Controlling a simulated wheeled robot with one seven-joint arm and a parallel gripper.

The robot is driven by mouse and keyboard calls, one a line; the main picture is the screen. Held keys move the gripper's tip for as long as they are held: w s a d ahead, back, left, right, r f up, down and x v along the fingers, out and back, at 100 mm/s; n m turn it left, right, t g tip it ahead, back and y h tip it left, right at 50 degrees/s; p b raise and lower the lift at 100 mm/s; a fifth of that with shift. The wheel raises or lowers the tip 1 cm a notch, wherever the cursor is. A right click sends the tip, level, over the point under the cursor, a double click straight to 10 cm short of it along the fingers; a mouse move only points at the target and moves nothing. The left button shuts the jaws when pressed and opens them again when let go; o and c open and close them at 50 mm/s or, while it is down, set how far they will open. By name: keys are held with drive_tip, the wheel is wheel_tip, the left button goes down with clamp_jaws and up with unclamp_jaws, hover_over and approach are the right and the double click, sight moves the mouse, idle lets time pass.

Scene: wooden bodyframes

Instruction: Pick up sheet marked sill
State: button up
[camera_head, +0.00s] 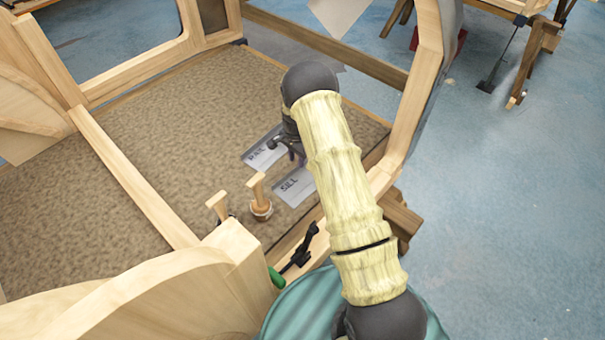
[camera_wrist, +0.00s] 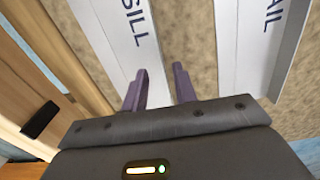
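The sheet marked SILL (camera_head: 296,189) lies on the brown carpeted floor of the wooden frame, partly behind my arm in the head view. In the wrist view the SILL sheet (camera_wrist: 108,28) is at the upper left, pale grey with dark letters. My gripper (camera_wrist: 160,84) has two purple fingers standing apart with nothing between them. In the head view my gripper (camera_head: 297,155) is small and partly hidden, near both sheets.
A second sheet, whose label ends in AIL (camera_wrist: 250,45), lies to the right in the wrist view and beside SILL in the head view (camera_head: 262,152). A wooden-handled tool (camera_head: 260,200) stands left of SILL. Wooden beams (camera_head: 130,185) border the carpet (camera_head: 175,125); open carpet lies left.

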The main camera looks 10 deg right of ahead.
sight(305, 174)
drive_tip(key=shift+w+d+f+p, duration=0.1)
drive_tip(key=shift+w+f+p, duration=0.05)
drive_tip(key=shift+f, duration=1.05)
drive_tip(key=shift+w+d+f+p, duration=0.1)
drive_tip(key=shift+f+p, duration=0.05)
drive_tip(key=shift+f, duration=1)
clamp_jaws()
